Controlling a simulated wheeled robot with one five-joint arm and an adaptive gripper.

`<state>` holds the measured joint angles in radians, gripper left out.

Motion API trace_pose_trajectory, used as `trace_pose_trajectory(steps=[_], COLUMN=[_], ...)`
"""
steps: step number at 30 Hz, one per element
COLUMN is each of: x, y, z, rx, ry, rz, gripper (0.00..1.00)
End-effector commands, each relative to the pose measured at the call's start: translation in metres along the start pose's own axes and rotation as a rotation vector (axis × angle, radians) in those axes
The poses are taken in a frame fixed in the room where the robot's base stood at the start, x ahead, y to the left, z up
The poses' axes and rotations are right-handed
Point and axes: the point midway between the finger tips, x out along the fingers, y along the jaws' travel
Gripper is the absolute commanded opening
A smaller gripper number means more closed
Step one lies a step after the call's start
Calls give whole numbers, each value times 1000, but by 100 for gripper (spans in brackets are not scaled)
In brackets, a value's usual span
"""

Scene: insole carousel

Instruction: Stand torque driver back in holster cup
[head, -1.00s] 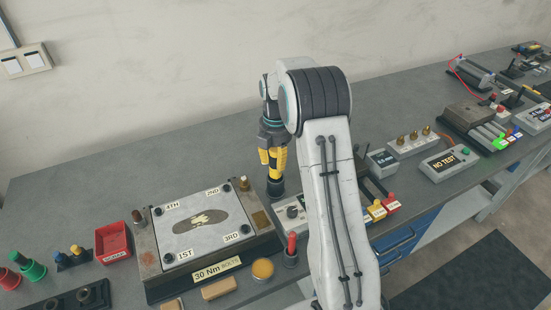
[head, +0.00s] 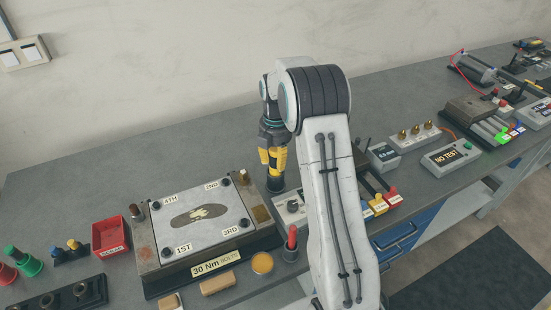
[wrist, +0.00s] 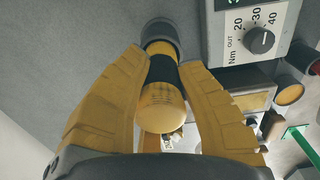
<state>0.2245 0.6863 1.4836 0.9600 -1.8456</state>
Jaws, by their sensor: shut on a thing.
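My gripper (wrist: 165,62) has its two yellow fingers shut on the torque driver (wrist: 161,108), which shows a yellow rounded end and a black band in the wrist view. The driver points down at the bench. Its far end meets a dark round cup (wrist: 160,32), which looks like the holster cup, and the rim appears around it. How deep it sits is hidden. In the head view my gripper (head: 272,160) points straight down, with the dark cup (head: 275,184) right below it on the bench. The fingers hide most of the driver there.
A torque dial box (wrist: 255,40) stands close beside the cup. A plate fixture (head: 200,218) labelled 30 Nm is at the left, with a red tray (head: 110,236) beyond it. A red-handled tool (head: 292,238) stands in front. Bench behind the cup is clear.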

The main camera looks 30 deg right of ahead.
Motion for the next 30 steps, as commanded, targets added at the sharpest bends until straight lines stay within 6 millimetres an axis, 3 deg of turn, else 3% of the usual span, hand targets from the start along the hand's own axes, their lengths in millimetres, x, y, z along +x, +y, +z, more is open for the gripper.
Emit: trace_pose_trajectory(steps=[1,2,9,20,30], x=[-1,-1,-1,-5,-56], y=[0,1,0,0,1], z=[0,0,0,0,0], rx=[0,0,0,0,0], ry=[-1,-1,0,0,-1], rz=[2,2,2,1,5], gripper=[0,34,56,56,56])
